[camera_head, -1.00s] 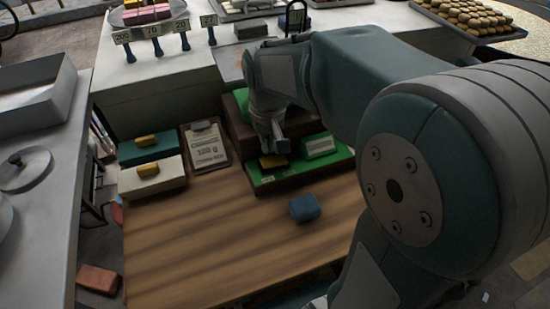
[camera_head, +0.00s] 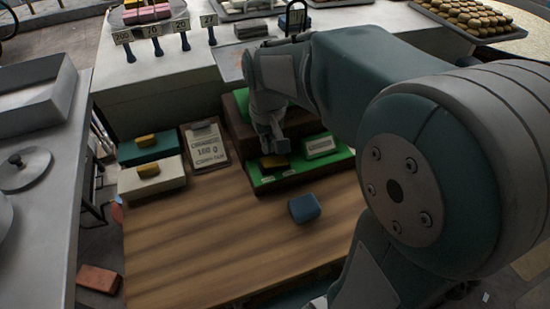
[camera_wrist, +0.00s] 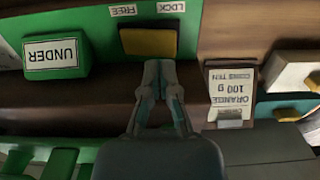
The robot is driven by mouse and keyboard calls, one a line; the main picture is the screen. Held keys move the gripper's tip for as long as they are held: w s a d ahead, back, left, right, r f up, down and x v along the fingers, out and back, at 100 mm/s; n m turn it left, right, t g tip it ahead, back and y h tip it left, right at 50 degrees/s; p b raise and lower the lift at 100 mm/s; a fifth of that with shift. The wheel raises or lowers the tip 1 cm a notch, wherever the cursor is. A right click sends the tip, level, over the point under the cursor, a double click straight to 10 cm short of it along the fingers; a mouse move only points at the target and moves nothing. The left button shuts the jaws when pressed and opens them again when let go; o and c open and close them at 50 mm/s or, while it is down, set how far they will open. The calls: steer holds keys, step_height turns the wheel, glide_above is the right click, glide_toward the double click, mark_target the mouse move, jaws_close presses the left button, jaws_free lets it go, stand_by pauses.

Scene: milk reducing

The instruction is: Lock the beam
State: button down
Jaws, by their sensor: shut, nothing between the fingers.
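A yellow lock piece (camera_head: 273,161) sits on the green base (camera_head: 318,165) of the stepped brown and green device. In the wrist view, upside down, the yellow piece (camera_wrist: 148,42) lies beside the LOCK label (camera_wrist: 171,7) and the FREE label (camera_wrist: 123,11). Which label it is set to I cannot tell. My gripper (camera_head: 275,150) is over the device, right behind the yellow piece in the head view. In the wrist view my gripper's fingertips (camera_wrist: 160,68) are together and empty, at the yellow piece's near edge. Whether they touch it is unclear. The beam cannot be made out.
A green block marked UNDER (camera_wrist: 55,56) sits beside the yellow piece. An order clipboard (camera_head: 205,147) and teal and cream boxes with yellow tops (camera_head: 147,170) stand left of the device. A blue block (camera_head: 304,208) lies on the wooden table (camera_head: 220,240), whose front is mostly clear.

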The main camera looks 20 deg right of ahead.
mark_target(269, 161)
steer(key=shift+f, duration=1.9)
stand_by(1.4)
steer(key=shift+r, duration=3.5)
steer(key=shift+s+r, duration=0.1)
steer(key=s+r+t, duration=0.2)
steer(key=s+t, duration=0.3)
steer(key=s, duration=0.9)
steer(key=shift+r+t, duration=0.3)
steer(key=shift+r, duration=0.05)
